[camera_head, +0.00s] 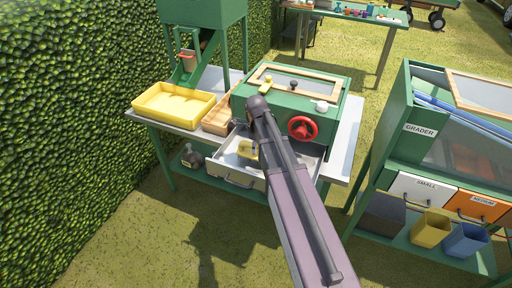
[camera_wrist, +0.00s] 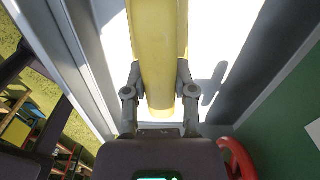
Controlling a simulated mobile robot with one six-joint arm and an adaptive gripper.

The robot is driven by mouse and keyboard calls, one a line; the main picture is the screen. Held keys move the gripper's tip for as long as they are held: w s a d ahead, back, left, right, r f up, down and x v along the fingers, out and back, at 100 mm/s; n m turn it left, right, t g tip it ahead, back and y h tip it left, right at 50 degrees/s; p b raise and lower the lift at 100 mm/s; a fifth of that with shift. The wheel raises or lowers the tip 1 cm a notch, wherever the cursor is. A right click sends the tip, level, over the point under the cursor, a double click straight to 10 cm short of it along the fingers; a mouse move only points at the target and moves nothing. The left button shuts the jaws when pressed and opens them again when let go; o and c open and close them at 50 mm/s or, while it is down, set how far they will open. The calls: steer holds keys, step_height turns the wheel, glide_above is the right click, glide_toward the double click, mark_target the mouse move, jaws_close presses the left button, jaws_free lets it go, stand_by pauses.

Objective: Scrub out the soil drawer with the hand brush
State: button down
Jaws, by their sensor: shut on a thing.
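The soil drawer (camera_head: 236,180) is pulled open below the front of the green machine (camera_head: 270,118), and its pale inside shows. My gripper (camera_wrist: 160,82) is shut on a yellow thing (camera_wrist: 160,45), which looks like the hand brush, with one finger on each side. In the head view the yellow brush (camera_head: 246,149) is over or in the open drawer, partly hidden by my arm. In the wrist view the bright drawer floor (camera_wrist: 220,50) lies beyond it. I cannot tell whether the bristles touch the floor. No soil can be made out.
A red handwheel (camera_head: 302,128) is on the machine's front, close to my arm. A yellow tray (camera_head: 173,104) and a wooden box (camera_head: 219,117) stand left on the bench. The grader (camera_head: 440,130) stands at the right, with grass between.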

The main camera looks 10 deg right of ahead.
steer(key=shift+r+p, duration=1.95)
steer(key=shift+r, duration=0.3)
steer(key=shift+r+p, duration=1.5)
